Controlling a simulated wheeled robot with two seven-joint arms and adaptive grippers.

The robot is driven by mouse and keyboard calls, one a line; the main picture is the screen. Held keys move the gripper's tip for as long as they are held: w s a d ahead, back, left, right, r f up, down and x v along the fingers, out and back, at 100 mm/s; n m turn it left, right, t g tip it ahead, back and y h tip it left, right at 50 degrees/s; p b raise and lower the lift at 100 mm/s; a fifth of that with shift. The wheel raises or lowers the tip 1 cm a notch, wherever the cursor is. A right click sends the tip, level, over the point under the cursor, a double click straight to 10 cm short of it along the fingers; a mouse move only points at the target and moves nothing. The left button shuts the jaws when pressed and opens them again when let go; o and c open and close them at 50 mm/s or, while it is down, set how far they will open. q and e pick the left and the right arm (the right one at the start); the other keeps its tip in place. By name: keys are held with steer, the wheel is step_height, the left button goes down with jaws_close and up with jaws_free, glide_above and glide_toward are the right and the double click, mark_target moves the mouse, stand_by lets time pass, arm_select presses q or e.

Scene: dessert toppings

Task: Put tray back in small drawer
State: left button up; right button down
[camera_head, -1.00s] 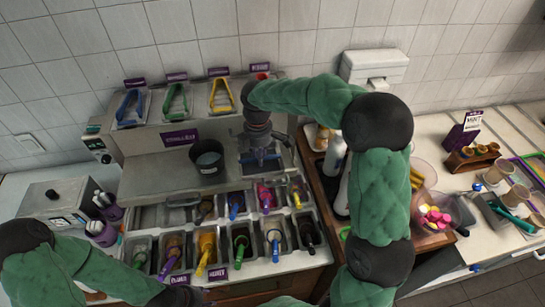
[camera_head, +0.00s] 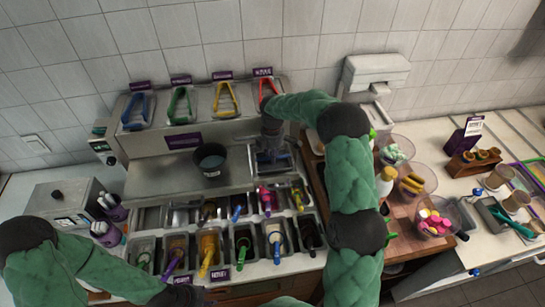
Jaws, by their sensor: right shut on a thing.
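My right gripper (camera_head: 271,157) reaches down over the right end of the steel counter unit, beside the black cup. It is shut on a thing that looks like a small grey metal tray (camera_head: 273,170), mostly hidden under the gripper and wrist. My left gripper (camera_head: 184,297) is low at the front edge of the topping unit. Its fingers are too dark and small to read. Brown drawer fronts (camera_head: 255,291) show in part below the topping unit; I cannot tell which is the small drawer.
A black cup (camera_head: 210,159) stands on the steel shelf (camera_head: 150,172). Topping bins with coloured scoops (camera_head: 208,250) fill the front. Coloured tongs (camera_head: 180,103) lie on the back ledge. Clear bowls (camera_head: 433,218) stand on the wooden board at the right.

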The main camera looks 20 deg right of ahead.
steer(key=shift+w+f, duration=0.1)
steer(key=shift+f, duration=0.65)
steer(key=shift+f, duration=0.2)
steer(key=c, duration=1.1)
jaws_free()
steer(key=shift+r, duration=0.1)
step_height(320, 180, up, 12)
steer(key=shift+r+b, duration=0.15)
steer(key=shift+b, duration=0.3)
